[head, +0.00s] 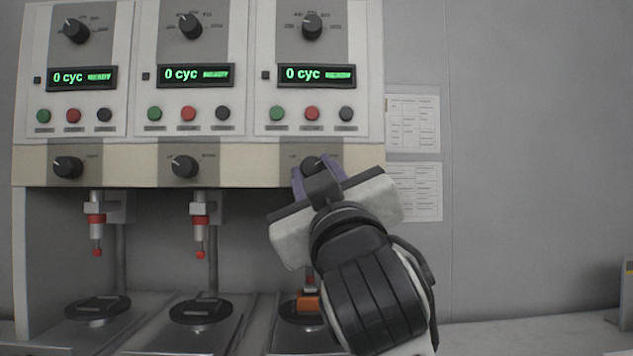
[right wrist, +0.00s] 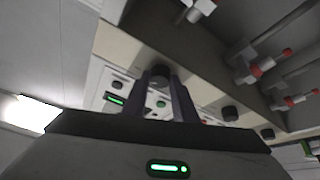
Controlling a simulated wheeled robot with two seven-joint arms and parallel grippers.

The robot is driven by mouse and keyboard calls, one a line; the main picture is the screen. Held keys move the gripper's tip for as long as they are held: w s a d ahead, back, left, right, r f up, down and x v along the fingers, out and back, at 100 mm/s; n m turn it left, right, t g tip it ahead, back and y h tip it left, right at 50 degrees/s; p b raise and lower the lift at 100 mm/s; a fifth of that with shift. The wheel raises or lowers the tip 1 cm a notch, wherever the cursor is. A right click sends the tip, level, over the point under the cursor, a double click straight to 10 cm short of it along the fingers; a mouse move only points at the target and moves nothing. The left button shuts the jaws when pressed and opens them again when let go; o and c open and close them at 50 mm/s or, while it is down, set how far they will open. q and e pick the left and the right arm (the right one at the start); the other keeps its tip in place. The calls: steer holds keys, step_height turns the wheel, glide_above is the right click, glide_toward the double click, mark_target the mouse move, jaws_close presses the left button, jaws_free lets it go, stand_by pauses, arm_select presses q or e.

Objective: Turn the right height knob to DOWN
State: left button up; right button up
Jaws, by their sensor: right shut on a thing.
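The right height knob (head: 311,163) is a dark round knob on the beige strip below the right station's buttons. My right gripper (head: 316,172) is at it, with its purple fingers shut on the knob from either side. The fingers and hand cover part of the knob and its labels, so I cannot read which way it points. In the right wrist view the knob (right wrist: 158,72) sits between the tips of the right gripper (right wrist: 163,84). My left gripper is not in view.
The left height knob (head: 68,167) and middle height knob (head: 185,166) sit on the same strip. Above are displays (head: 318,75), coloured buttons and upper dials (head: 312,26). Red-tipped plungers (head: 199,222) hang over round black plates (head: 200,310).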

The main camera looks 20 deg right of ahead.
steer(key=shift+m+h, duration=0.4)
steer(key=shift+m, duration=0.4)
steer(key=o, duration=1)
steer(key=shift+o, duration=0.2)
steer(key=shift+s+a+f, duration=0.15)
steer(key=shift+s+f, duration=0.05)
steer(key=shift+s, duration=0.2)
steer(key=v, duration=0.9)
steer(key=shift+s, duration=0.2)
steer(key=shift+f, duration=0.1)
